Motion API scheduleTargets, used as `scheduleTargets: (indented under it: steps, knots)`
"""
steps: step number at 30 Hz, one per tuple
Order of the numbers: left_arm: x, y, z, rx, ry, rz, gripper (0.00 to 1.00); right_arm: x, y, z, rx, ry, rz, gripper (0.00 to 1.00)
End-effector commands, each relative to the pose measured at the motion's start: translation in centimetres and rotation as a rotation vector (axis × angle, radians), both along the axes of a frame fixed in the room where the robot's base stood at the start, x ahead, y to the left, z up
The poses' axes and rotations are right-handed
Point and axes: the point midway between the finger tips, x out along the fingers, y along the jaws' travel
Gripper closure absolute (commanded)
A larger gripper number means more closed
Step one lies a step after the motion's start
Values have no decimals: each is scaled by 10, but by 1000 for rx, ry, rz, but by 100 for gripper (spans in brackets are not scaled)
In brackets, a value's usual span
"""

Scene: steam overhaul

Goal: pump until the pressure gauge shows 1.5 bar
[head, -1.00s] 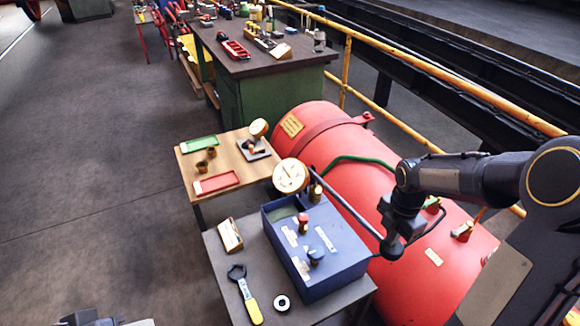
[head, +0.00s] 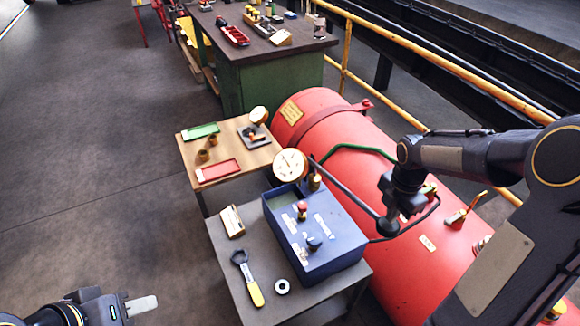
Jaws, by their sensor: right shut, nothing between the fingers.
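The pressure gauge (head: 291,165), round with a pale face, stands at the back of a blue pump box (head: 335,248); its needle is too small to read. A dark pump lever (head: 345,190) slants from the box's back down to the right, ending in a round knob (head: 388,226). My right gripper (head: 392,216) is shut with nothing between its fingers, pointing down at the knob end; I cannot tell whether it touches it. A red-topped knob (head: 302,207) and a dark blue knob (head: 314,243) sit on the box. My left gripper (head: 140,305) is low at left, away from the pump; its opening is unclear.
The box stands on a grey table (head: 232,262) with a yellow-handled wrench (head: 248,278), a ring (head: 282,286) and a small block (head: 232,221). A red boiler (head: 335,125) lies close on the right. A wooden table (head: 228,155) stands behind. The floor at left is clear.

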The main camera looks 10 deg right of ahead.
Motion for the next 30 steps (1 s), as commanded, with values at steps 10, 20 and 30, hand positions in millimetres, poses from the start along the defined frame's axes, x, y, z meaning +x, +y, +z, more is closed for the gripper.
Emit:
scheduleTargets:
  steps: [10, 20, 30]
  knots:
    - [0, 0, -16, 0, 0, 0, 64, 0, 0, -22, 1, 1, 0, 100]
    - [0, 0, -45, 0, 0, 0, 64, 0, 1, -61, 2, 2, 1, 100]
    - [0, 0, -73, 0, 0, 0, 64, 2, 1, -98, 1, -5, 2, 100]
